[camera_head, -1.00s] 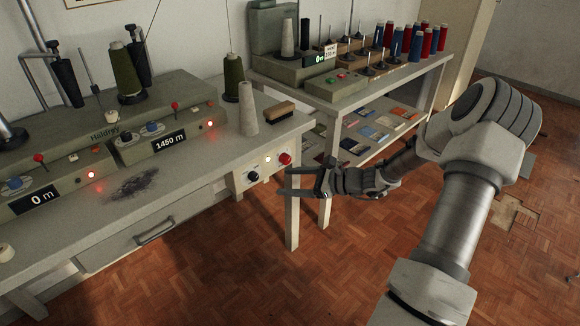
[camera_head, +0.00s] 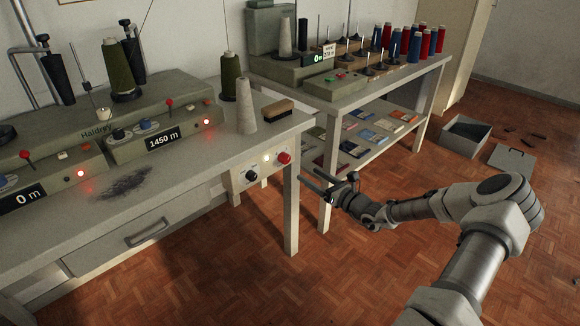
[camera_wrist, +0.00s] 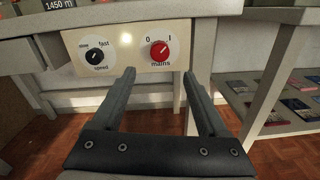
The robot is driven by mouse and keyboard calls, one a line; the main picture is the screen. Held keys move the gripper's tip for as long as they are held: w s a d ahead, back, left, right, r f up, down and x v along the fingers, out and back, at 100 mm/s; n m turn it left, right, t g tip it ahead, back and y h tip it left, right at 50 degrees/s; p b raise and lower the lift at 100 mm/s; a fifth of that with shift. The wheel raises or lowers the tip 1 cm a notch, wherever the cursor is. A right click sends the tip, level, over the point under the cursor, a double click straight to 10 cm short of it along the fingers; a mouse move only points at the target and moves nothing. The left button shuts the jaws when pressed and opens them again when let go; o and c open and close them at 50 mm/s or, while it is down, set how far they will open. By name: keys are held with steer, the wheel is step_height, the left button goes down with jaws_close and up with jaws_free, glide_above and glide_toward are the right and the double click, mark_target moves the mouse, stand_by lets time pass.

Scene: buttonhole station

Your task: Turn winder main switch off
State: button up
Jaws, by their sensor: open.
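The mains switch is a red knob (camera_head: 284,158) on the cream panel (camera_head: 240,178) at the right end of the winder bench. In the wrist view the red knob (camera_wrist: 159,51) sits above the label "mains", between the marks 0 and I. Its white pointer seems to lean up and right, towards I. My gripper (camera_head: 304,181) is open and empty, just right of the panel in the head view. In the wrist view my gripper (camera_wrist: 159,74) points at the panel, with its fingertips below the knob on either side, apart from it.
A black speed knob (camera_wrist: 95,57) and a lit lamp (camera_wrist: 126,38) share the panel. The bench leg (camera_head: 291,215) stands below. A second table (camera_head: 400,85) with spools and a lower shelf is to the right. Red lights glow on the winder (camera_head: 206,122).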

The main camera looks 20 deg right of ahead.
mark_target(287, 160)
steer(key=b+x, duration=0.3)
steer(key=x, duration=0.7)
steer(key=shift+w, duration=0.15)
jaws_close()
